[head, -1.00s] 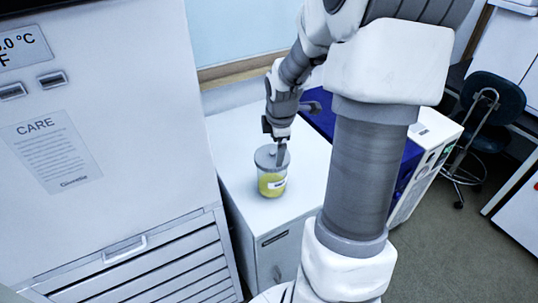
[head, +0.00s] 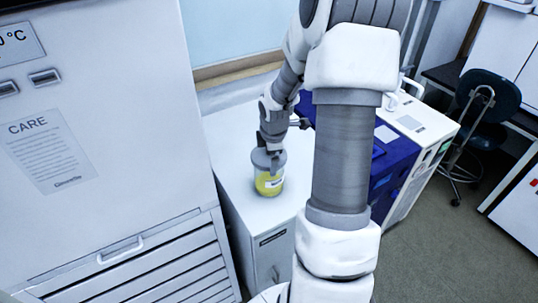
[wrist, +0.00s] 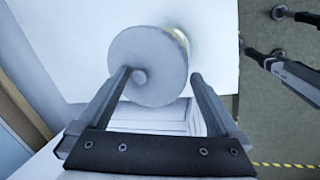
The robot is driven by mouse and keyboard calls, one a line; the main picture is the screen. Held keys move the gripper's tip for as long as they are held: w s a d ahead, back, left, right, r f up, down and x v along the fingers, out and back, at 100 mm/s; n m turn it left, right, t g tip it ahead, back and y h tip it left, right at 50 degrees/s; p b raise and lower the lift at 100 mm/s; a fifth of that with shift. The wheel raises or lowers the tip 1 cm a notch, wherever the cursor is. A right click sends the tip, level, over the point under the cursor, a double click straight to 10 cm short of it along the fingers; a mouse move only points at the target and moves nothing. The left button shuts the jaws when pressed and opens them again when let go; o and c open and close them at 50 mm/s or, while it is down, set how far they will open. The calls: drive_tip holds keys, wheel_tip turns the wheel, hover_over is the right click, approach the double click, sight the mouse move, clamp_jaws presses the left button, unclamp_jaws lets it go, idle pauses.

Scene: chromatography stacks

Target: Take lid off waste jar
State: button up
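The waste jar (head: 268,183) is a clear jar with yellow-green contents and a white label, upright on a white cabinet top. Its grey round lid (head: 260,158) sits on it. In the head view my gripper (head: 273,150) points down at the lid.
The white cabinet (head: 245,220) has free top surface around the jar. A large white appliance (head: 110,130) stands at the left. A blue and white instrument (head: 395,160) is at the right behind my arm. A dark chair (head: 490,105) stands farther right.

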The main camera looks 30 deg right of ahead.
drive_tip(key=c, duration=1)
drive_tip(key=shift+r, duration=0.45)
drive_tip(key=r, duration=0.3)
drive_tip(key=shift+s+d+r+p, duration=0.3)
drive_tip(key=shift+d+r, duration=0.05)
drive_tip(key=shift+r, duration=0.05)
drive_tip(key=s+d+r+p, duration=0.1)
drive_tip(key=s+d+r, duration=0.5)
drive_tip(key=s+d, duration=0.1)
drive_tip(key=shift+s+r, duration=0.15)
drive_tip(key=shift+s, duration=0.45)
drive_tip(key=shift+s, duration=0.1)
